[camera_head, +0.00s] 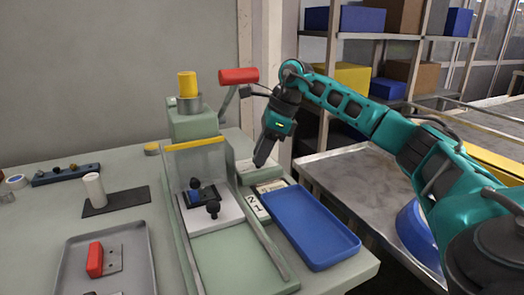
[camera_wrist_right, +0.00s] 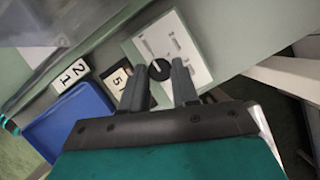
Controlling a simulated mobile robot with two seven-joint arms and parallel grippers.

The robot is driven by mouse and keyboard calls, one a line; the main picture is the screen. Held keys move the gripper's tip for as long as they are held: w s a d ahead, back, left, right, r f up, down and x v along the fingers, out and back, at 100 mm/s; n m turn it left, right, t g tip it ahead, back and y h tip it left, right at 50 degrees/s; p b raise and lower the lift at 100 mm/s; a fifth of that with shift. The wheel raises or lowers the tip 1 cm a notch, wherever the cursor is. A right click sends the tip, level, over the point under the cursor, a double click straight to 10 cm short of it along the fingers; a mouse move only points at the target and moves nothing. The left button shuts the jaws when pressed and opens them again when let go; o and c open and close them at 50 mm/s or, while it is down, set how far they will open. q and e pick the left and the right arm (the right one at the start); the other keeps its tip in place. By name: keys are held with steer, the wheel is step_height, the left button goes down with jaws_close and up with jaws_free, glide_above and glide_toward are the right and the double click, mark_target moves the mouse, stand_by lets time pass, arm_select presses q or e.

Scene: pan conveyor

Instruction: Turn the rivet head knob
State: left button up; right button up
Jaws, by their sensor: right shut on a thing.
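The rivet head knob (camera_wrist_right: 160,69) is a small black round dial with a light mark. It is on a white printed panel (camera_wrist_right: 183,48), between my right gripper's fingertips in the right wrist view. My right gripper (camera_head: 262,162) reaches down to the panel beside the press in the head view and hides the knob there. Its two dark fingers also show in the right wrist view (camera_wrist_right: 158,78), shut on the knob. My left gripper is in neither view.
A press with a yellow top (camera_head: 187,84) and red-handled lever (camera_head: 239,76) stands left of my right gripper. Number tiles (camera_head: 257,205) and a blue tray (camera_head: 312,228) lie in front. A grey tray (camera_head: 66,268) and white cylinder (camera_head: 94,190) are further left.

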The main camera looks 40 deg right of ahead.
jaws_close()
steer(key=shift+r, duration=0.1)
steer(key=shift+s+m+h+p, duration=0.1)
steer(key=shift+m+h+p, duration=0.2)
steer(key=shift+m+p, duration=0.35)
steer(key=shift+a+m+t+p, duration=0.1)
steer(key=shift+m+t+p, duration=0.2)
steer(key=shift+m+p, duration=0.35)
steer(key=m+h+p, duration=0.1)
steer(key=m, duration=0.2)
steer(key=shift+s+a+r, duration=0.1)
steer(key=m+t+h+p, duration=0.1)
steer(key=m, duration=0.2)
steer(key=shift+a+h+p, duration=0.15)
steer(key=shift+h+p, duration=0.15)
steer(key=shift+p, duration=0.05)
steer(key=shift+m+h+p, duration=0.3)
steer(key=shift+m+h, duration=0.2)
steer(key=shift+m, duration=1)
